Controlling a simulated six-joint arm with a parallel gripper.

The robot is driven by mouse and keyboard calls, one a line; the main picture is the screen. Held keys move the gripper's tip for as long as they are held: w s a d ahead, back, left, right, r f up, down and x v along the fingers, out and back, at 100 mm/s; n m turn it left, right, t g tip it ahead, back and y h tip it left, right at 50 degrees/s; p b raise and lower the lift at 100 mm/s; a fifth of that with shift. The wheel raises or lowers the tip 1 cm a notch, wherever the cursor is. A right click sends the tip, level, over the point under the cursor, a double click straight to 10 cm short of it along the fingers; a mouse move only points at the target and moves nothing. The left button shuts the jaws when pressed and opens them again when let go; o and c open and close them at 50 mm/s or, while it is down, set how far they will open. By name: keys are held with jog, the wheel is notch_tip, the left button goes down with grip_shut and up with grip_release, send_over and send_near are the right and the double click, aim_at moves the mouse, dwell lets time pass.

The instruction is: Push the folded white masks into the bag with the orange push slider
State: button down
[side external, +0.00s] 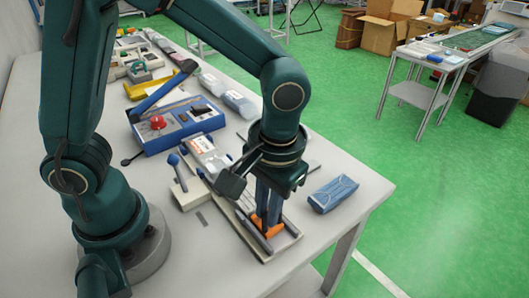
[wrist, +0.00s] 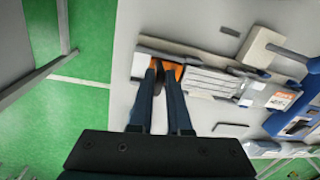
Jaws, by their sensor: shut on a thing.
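My gripper (side external: 264,210) points down at the near end of a long shallow tray (side external: 292,238) and is shut on the orange push slider (side external: 270,229). In the wrist view the fingers (wrist: 162,78) close on the slider, with orange (wrist: 179,71) showing beside them. The folded white masks (wrist: 205,82) lie in the tray just right of the slider in that view. A clear bag with an orange-marked label (wrist: 283,98) is at the tray's far end; the bag also shows in the side view (side external: 204,146). My gripper hides most of the masks in the side view.
A blue case (side external: 333,193) lies right of the tray near the table edge. A pale block with a blue-tipped lever (side external: 188,191) stands left of it. A blue tray with a red knob (side external: 165,141) and several packages sit farther back. Bare table lies in front.

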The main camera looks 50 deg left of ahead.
dwell(0.7)
send_over(217, 154)
jog(key=s+d, duration=0.3)
jog(key=d, duration=0.3)
jog(key=shift+w+a, duration=0.25)
jog(key=c, duration=0.9)
grip_release()
jog(key=shift+o, duration=0.2)
jog(key=shift+r, duration=0.1)
jog(key=shift+d+r, duration=0.15)
jog(key=shift+r, duration=1.1)
jog(key=shift+d+r, duration=0.15)
jog(key=shift+r, duration=1.1)
